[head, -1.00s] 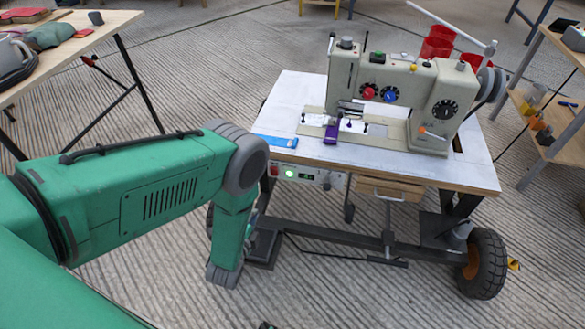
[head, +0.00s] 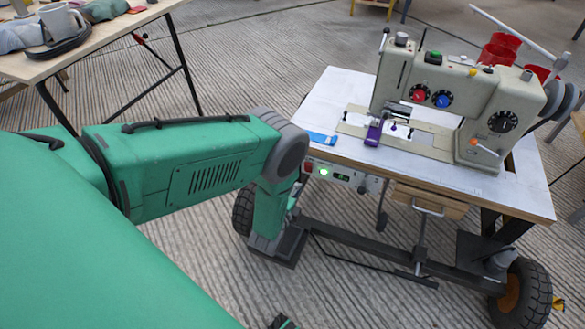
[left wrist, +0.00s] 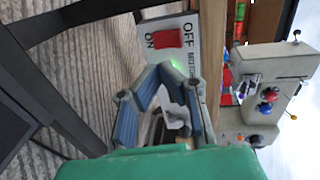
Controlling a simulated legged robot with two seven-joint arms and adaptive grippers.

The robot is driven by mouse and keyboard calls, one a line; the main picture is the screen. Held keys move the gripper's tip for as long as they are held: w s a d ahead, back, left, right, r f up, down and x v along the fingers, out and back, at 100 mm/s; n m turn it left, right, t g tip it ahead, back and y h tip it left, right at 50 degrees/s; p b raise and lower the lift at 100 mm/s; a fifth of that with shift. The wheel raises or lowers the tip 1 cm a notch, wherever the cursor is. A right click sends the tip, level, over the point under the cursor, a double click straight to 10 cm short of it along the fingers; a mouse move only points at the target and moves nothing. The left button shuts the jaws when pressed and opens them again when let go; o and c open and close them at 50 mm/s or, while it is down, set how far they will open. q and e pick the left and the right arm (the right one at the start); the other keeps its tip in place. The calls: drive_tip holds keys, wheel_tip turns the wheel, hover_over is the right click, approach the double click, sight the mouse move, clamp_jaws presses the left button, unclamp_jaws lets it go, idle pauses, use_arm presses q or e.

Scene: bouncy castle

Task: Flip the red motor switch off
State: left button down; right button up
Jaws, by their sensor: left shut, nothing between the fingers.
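The red motor switch (left wrist: 167,39) is a rocker on a pale plate marked OFF and ON, in the left wrist view. In the head view it is a small red patch (head: 309,167) at the left end of the control panel (head: 343,177) under the sewing table. I cannot tell which way the rocker is tipped. A green light (head: 323,171) glows beside it. My left gripper (left wrist: 165,85) has blue-padded fingers, shut and empty, just below the switch in the wrist picture. I cannot tell if they touch the panel.
The sewing machine (head: 445,105) stands on the white table (head: 335,90), with a purple clip-like object (head: 374,131) and a blue one (head: 322,138). Dark legs and a wheel (head: 525,292) are below. A wooden table (head: 95,55) stands at upper left. Ribbed floor lies between.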

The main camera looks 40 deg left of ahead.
sight(308, 168)
use_arm(q)
drive_tip(key=x, duration=0.2)
drive_tip(key=b+x, duration=0.1)
drive_tip(key=x, duration=0.1)
drive_tip(key=b+x, duration=0.1)
drive_tip(key=x, duration=0.1)
drive_tip(key=shift+w+d+r, duration=0.1)
drive_tip(key=shift+w+r, duration=0.1)
drive_tip(key=shift+r, duration=0.15)
drive_tip(key=shift+w+a+r+b, duration=0.2)
drive_tip(key=shift+w+b, duration=0.1)
drive_tip(key=shift+w, duration=0.25)
